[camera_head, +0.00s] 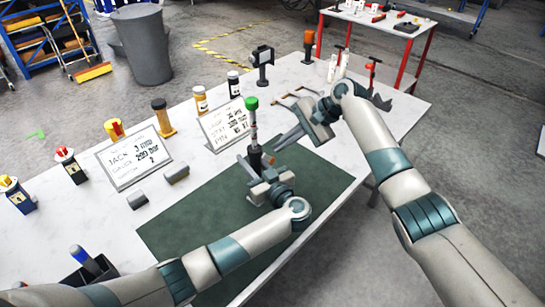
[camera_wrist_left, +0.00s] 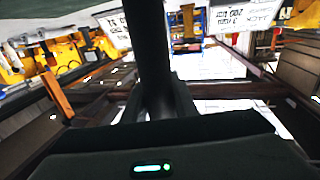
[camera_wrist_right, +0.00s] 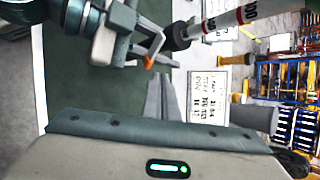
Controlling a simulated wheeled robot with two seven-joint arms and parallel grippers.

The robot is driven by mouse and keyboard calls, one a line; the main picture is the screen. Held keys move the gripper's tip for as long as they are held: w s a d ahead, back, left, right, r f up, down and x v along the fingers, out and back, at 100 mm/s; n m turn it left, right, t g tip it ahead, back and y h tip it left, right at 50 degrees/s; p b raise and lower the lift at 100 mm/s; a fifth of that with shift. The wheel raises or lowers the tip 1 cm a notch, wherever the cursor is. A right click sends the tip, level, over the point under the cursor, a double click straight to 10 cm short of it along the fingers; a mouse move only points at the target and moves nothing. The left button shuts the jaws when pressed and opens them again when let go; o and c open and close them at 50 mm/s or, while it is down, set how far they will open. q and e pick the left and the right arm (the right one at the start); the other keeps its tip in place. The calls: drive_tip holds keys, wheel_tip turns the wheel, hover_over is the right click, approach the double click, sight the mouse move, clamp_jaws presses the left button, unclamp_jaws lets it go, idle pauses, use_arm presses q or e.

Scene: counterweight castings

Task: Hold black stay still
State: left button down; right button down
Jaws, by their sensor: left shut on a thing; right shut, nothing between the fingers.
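The black stay (camera_head: 255,159) stands roughly upright over the green mat (camera_head: 185,226), with a white, red-banded rod (camera_head: 253,128) and a green knob (camera_head: 251,103) above it. My left gripper (camera_head: 257,171) is shut around its black part. In the left wrist view the stay (camera_wrist_left: 148,50) rises dark between the fingers. My right gripper (camera_head: 279,147) is shut and empty, just right of the rod and apart from it. The right wrist view shows the rod (camera_wrist_right: 225,20) with printed numbers, beside my shut right fingers (camera_wrist_right: 160,90). The stay's foot is hidden by my left gripper.
Two printed cards (camera_head: 134,160) (camera_head: 228,122) stand on the white table (camera_head: 85,222). Several bottles and posts line its far edge. Two grey blocks (camera_head: 137,199) (camera_head: 176,174) lie left of the mat. A dark bin (camera_head: 92,272) is at front left. The mat's left part is clear.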

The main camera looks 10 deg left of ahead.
sight(268, 158)
drive_tip(key=shift+s+a+f, duration=0.1)
drive_tip(key=shift+s, duration=0.1)
idle(0.5)
drive_tip(key=shift+s+f, duration=0.15)
use_arm(q)
drive_tip(key=shift+d, duration=0.1)
use_arm(e)
drive_tip(key=shift+s+a+f, duration=0.25)
drive_tip(key=shift+s+f, duration=0.2)
drive_tip(key=shift+s, duration=0.1)
idle(0.9)
